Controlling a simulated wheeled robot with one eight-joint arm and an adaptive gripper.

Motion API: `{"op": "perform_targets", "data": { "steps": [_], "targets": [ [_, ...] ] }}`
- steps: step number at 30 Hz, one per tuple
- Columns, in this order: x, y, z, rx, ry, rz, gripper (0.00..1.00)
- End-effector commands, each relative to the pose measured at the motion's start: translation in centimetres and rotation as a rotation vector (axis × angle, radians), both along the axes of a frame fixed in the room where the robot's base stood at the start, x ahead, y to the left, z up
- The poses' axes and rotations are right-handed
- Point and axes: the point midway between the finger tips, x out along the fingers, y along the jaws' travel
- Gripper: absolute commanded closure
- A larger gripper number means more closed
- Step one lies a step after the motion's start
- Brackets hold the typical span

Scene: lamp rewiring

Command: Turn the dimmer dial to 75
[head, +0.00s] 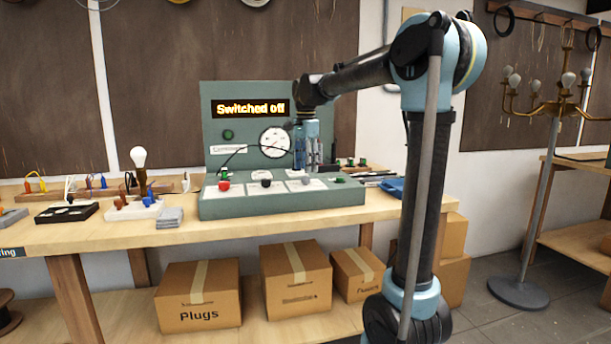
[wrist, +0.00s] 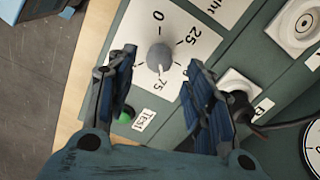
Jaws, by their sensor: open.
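The dimmer dial (wrist: 159,56) is a round grey knob on a white plate (wrist: 187,62) marked with 0, 25 and 75 in the wrist view. A pale pointer mark on the knob points roughly toward 75. In the head view the dial (head: 305,179) is a small grey knob on the right part of the green test console (head: 235,208). My gripper (wrist: 158,75) is open, its two fingers either side of the dial in the wrist view, with nothing held. In the head view my gripper (head: 308,166) hangs above the dial; contact cannot be told.
A green button (wrist: 127,114) by a TEST label sits near the left finger. White sockets (wrist: 302,22) lie to the right. The console display (head: 250,108) reads "Switched off". A red button (head: 223,186) and a black knob (head: 266,177) stand left of the dial.

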Motion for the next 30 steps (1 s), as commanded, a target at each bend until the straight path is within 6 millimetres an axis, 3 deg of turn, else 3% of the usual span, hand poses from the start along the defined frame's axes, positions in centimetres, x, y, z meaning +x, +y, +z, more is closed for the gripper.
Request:
{"op": "perform_targets", "data": {
  "steps": [6, 12, 18, 30],
  "targets": [
    [0.1, 0.0, 4.1, 0.000, 0.000, 0.000, 0.52],
    [0.1, 0.0, 6.7, 0.000, 0.000, -0.001, 0.52],
    [0.1, 0.0, 7.7, 0.000, 0.000, -0.001, 0.52],
    [0.1, 0.0, 7.9, 0.000, 0.000, 0.020, 0.52]
  ]
}}
